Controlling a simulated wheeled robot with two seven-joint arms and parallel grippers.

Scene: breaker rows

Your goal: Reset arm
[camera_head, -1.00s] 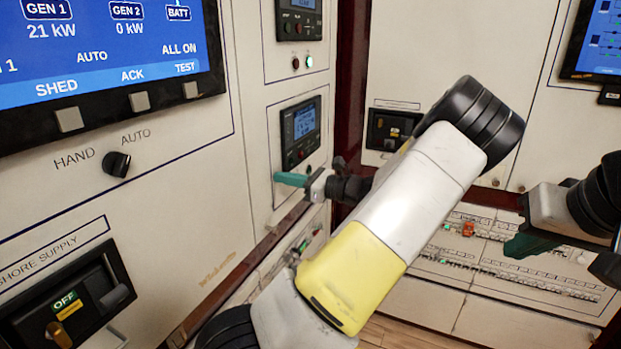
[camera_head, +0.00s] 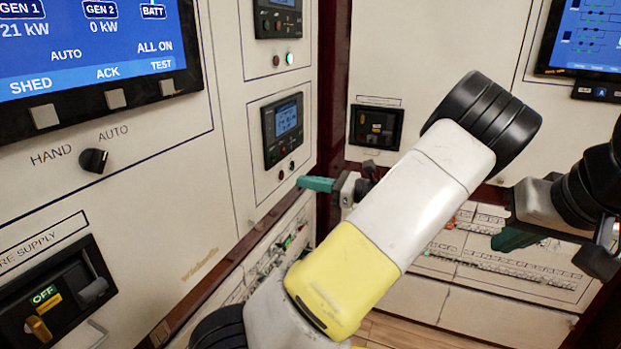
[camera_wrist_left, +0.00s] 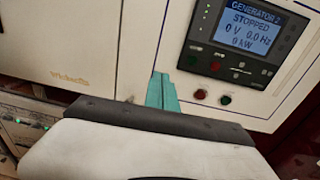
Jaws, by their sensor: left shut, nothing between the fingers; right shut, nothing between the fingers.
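My left gripper (camera_head: 316,184) has green fingers and points left, in front of the cabinet wall just below the small generator panel (camera_head: 284,130). Its fingers are together with nothing between them. In the left wrist view the closed green fingers (camera_wrist_left: 162,92) show below and left of the panel, whose screen reads GENERATOR 2 STOPPED. My left arm's white and yellow link crosses the middle of the head view. My right gripper (camera_head: 512,240) is at the right, its green fingers shut and empty, in front of the lower breaker rows (camera_head: 500,265).
A large blue screen (camera_head: 85,50) and a HAND/AUTO knob (camera_head: 93,160) are on the left wall. Below them is a shore supply breaker (camera_head: 55,300) marked OFF. A black breaker (camera_head: 376,127) is on the back wall. Red and green buttons (camera_wrist_left: 212,97) sit under the generator panel.

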